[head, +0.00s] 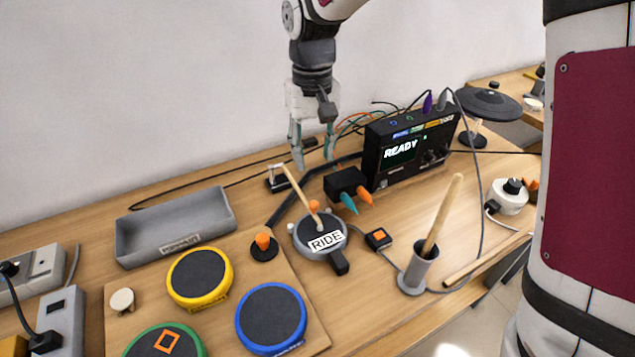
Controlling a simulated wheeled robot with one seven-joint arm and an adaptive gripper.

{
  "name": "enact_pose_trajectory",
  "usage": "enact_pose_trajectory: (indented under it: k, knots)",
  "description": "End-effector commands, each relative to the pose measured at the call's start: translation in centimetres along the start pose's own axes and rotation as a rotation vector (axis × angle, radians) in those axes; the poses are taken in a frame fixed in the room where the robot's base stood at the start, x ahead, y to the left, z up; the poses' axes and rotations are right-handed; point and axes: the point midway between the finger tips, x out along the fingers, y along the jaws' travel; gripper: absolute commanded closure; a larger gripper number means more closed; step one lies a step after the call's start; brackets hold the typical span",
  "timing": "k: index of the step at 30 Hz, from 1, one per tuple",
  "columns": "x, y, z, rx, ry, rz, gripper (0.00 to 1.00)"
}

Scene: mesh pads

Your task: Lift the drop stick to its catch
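A wooden stick (301,194) stands tilted over the dark pad marked RIDE (308,240). Its lower end is at the pad, beside an orange knob (314,206). Its upper end reaches a small metal bracket on a dark base (279,184), perhaps the catch; I cannot tell whether they touch. My gripper (314,164) points down behind the stick's upper end and a little to its right. Its two pale fingers are apart with nothing seen between them. A second wooden stick (443,215) stands in a grey cup (418,271).
A black READY box (410,150) and a block with teal and orange plugs (346,183) stand right of my gripper. An empty grey tray (176,228) lies left. Yellow (200,306) and blue (271,348) pads are in front. Cables cross the table.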

Motion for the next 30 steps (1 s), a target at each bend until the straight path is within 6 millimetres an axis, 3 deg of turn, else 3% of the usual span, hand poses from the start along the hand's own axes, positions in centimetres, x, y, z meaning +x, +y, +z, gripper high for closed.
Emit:
enact_pose_trajectory:
  k: [5,21,30]
  knots:
    - [2.0,0.0,0.1,0.000,-0.004,0.000,0.60]
    - [11.8,0.0,0.1,0.000,-0.003,0.001,0.60]
    - [13.6,0.0,0.1,0.000,0.000,0.001,0.60]
